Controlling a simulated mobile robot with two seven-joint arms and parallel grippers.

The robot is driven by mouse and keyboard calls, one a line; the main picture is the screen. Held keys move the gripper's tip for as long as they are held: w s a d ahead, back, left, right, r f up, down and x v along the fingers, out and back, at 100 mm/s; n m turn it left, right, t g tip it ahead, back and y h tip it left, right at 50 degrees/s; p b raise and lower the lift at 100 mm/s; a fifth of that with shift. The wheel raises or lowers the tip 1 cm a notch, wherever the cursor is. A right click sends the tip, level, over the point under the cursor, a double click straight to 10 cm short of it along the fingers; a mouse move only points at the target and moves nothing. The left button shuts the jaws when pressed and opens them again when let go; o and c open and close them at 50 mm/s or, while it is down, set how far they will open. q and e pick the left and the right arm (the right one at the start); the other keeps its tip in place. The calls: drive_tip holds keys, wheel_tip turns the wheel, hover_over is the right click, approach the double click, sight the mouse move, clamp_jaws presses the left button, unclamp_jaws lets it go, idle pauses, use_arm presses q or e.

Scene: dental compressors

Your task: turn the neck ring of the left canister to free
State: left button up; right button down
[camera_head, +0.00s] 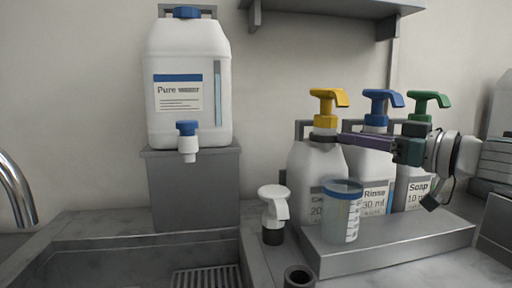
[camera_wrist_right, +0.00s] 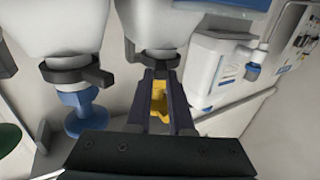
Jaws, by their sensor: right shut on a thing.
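The left canister (camera_head: 312,170) is white with a yellow pump head (camera_head: 325,105) and stands on a grey stand. Its dark neck ring (camera_head: 323,138) sits just below the pump collar. My right gripper (camera_head: 343,139) reaches in from the right, in front of the other two canisters, with its purple fingers at that ring. In the wrist view the right gripper (camera_wrist_right: 161,78) is shut on the ring (camera_wrist_right: 160,58), and the yellow pump (camera_wrist_right: 158,98) shows between the fingers. The fingers partly hide the ring's lever. My left gripper is out of view.
The Rinse canister (camera_head: 368,165) with a blue pump and the Soap canister (camera_head: 415,180) with a green pump stand close on the right.

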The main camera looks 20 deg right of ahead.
drive_tip(key=shift+w+d+f+n+g+y+b, duration=0.15)
drive_tip(key=shift+d+n+g+y+b, duration=0.4)
drive_tip(key=shift+y, duration=0.55)
drive_tip(key=shift+f, duration=0.1)
drive_tip(key=c, duration=0.8)
unclamp_jaws()
drive_tip(key=shift+a, duration=0.1)
drive_tip(key=p+v, duration=0.2)
drive_tip(key=v, duration=0.8)
